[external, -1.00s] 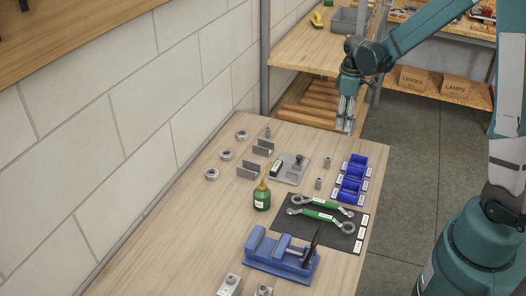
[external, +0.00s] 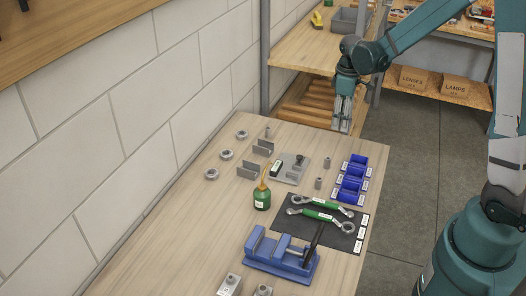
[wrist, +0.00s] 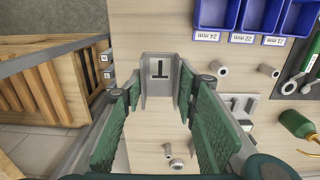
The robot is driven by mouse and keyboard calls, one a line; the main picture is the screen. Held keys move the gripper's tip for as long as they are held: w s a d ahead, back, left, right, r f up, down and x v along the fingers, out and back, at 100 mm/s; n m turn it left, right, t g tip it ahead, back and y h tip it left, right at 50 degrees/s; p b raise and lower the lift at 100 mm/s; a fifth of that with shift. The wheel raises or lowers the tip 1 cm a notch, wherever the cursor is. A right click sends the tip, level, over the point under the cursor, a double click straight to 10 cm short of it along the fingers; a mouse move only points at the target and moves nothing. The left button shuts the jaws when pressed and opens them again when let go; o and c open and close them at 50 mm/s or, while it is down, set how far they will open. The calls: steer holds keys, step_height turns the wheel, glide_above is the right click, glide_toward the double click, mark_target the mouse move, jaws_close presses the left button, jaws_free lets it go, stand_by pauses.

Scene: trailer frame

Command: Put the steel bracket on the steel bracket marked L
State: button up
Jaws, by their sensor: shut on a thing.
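My gripper (external: 342,122) is shut on a grey steel bracket and holds it in the air off the far right corner of the workbench. In the wrist view the held bracket (wrist: 158,90) sits between the green finger pads of my gripper (wrist: 160,100), its plate bearing a dark mark like an upside-down T. Two angled steel brackets stand on the bench in the external view: a farther one (external: 263,147) and a nearer one (external: 247,170). No letter is legible on either, so I cannot tell which is marked L.
A grey plate with a knob (external: 288,169), blue bins (external: 351,180), a green bottle (external: 262,196), turnbuckles on a dark mat (external: 320,214) and a blue vise (external: 281,257) occupy the bench (external: 165,230). Metal rings lie left of the brackets, near the block wall.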

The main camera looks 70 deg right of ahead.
steer(key=w+a+r+p, duration=0.2)
steer(key=w+a, duration=1.1)
steer(key=w+a+r+p, duration=0.1)
steer(key=w+a+r, duration=0.1)
steer(key=w+a, duration=1.1)
steer(key=shift+w+a+r+p, duration=0.15)
steer(key=shift+w+a+p, duration=0.2)
steer(key=shift+a, duration=0.35)
step_height(320, 180, down, 6)
steer(key=shift+f, duration=0.2)
steer(key=shift+f+p, duration=0.3)
steer(key=shift+f, duration=1.5)
steer(key=shift+f, duration=0.15)
steer(key=o, duration=1.1)
